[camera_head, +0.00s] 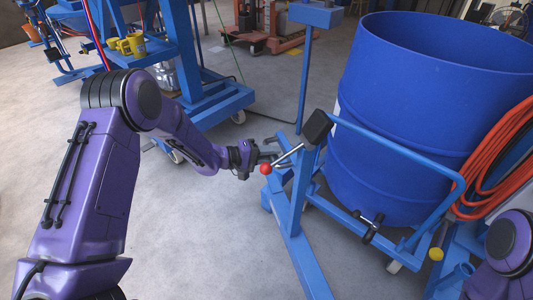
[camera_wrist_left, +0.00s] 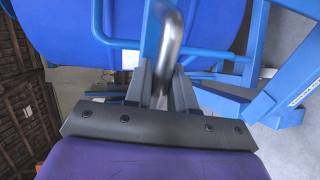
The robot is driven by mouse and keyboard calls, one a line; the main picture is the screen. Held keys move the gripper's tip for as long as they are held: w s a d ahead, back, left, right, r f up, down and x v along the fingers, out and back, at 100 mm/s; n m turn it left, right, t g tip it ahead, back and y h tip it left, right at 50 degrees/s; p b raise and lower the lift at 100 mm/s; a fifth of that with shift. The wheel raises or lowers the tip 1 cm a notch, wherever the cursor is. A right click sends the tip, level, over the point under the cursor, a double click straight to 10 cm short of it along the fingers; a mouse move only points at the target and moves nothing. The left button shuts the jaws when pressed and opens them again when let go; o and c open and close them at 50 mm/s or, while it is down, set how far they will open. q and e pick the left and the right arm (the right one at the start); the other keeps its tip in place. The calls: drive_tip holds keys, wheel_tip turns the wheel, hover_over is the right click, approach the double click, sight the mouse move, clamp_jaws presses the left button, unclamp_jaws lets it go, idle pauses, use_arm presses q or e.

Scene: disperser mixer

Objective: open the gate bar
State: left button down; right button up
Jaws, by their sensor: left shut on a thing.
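The gate bar (camera_head: 400,150) is a blue tube that curves across the front of a large blue drum (camera_head: 395,110). A black block (camera_head: 317,127) sits near the bar's left end. A metal lever (camera_head: 289,155) runs from beside this block towards a red ball (camera_head: 266,169). My left gripper (camera_head: 272,156) is at this lever, left of the drum. In the left wrist view, its fingers (camera_wrist_left: 160,92) are shut around a shiny metal rod (camera_wrist_left: 170,45), which appears to be the lever. My right gripper is out of view.
The drum stands in a blue wheeled frame (camera_head: 297,245). A black clamp (camera_head: 368,226) sits on the lower front. Orange hose (camera_head: 493,158) hangs at the right. Another blue machine (camera_head: 190,75) stands behind my left arm. Grey floor (camera_head: 200,235) is clear in front.

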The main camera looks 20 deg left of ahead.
use_arm(q)
drive_tip(key=shift+w+d+r, duration=0.1)
drive_tip(key=shift+d, duration=0.15)
drive_tip(key=c, duration=1.1)
unclamp_jaws()
drive_tip(key=shift+d, duration=0.1)
drive_tip(key=p+v, duration=0.2)
drive_tip(key=v, duration=0.8)
drive_tip(key=shift+a, duration=0.35)
drive_tip(key=shift+c, duration=0.3)
